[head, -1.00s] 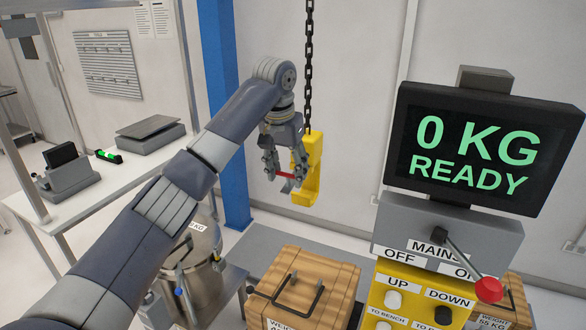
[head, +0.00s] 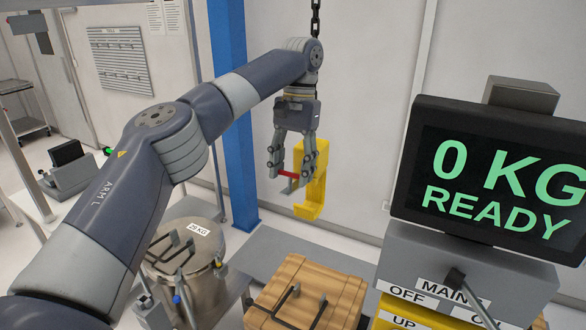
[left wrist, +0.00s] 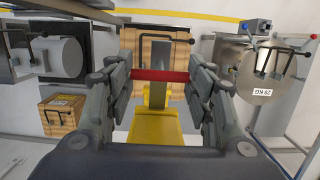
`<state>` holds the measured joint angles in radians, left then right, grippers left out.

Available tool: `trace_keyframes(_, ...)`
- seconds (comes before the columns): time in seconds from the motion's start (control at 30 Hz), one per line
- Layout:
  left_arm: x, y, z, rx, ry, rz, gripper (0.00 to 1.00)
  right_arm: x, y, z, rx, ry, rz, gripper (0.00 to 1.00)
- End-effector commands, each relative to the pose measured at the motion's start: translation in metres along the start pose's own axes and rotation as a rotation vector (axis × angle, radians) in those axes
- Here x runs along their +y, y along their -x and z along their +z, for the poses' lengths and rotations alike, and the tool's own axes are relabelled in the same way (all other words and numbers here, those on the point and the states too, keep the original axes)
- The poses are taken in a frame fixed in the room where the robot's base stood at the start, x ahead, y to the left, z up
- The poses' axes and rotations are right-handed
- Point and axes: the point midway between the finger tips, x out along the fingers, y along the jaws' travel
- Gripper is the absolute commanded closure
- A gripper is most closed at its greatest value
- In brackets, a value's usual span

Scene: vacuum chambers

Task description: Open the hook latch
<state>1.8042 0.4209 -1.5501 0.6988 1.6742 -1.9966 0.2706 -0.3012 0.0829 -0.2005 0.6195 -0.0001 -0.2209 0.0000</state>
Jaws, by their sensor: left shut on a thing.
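A yellow hook (head: 313,185) hangs from a dark chain in the middle of the head view. Its yellow body also shows in the left wrist view (left wrist: 156,132). A red latch bar (left wrist: 160,75) runs across between my fingers, with a grey tongue behind it. My left gripper (head: 289,172) points down at the left side of the hook and is shut on the red bar, one finger at each end. How far the latch stands from the hook's mouth is hard to tell. My right gripper is in neither view.
Below the hook stands a wooden crate (head: 340,290) with a black handle. A steel chamber (head: 165,262) marked 29 KG stands to its left. A control stand's screen (head: 500,180) reads 0 KG READY at right. A blue post (head: 232,120) rises behind my arm.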

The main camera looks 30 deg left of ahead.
Motion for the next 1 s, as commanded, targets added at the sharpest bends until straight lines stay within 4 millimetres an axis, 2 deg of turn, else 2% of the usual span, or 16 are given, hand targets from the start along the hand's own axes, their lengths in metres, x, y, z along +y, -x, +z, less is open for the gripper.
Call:
trace_keyframes(0.77, 0.0003, 0.0003, 0.0022, -0.051, -0.002, -0.002, 0.94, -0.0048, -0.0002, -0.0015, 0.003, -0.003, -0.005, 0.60)
trace_keyframes(0.8, 0.0003, 0.0003, 0.0023, -0.051, -0.002, -0.002, 0.44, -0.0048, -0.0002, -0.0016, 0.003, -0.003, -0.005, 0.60)
trace_keyframes(0.87, 0.0003, 0.0004, 0.0022, -0.051, -0.002, -0.002, 0.30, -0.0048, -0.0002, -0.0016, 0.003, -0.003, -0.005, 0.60)
trace_keyframes(1.0, 0.0003, 0.0009, 0.0022, -0.050, -0.001, -0.002, 0.30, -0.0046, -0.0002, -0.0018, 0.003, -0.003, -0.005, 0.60)
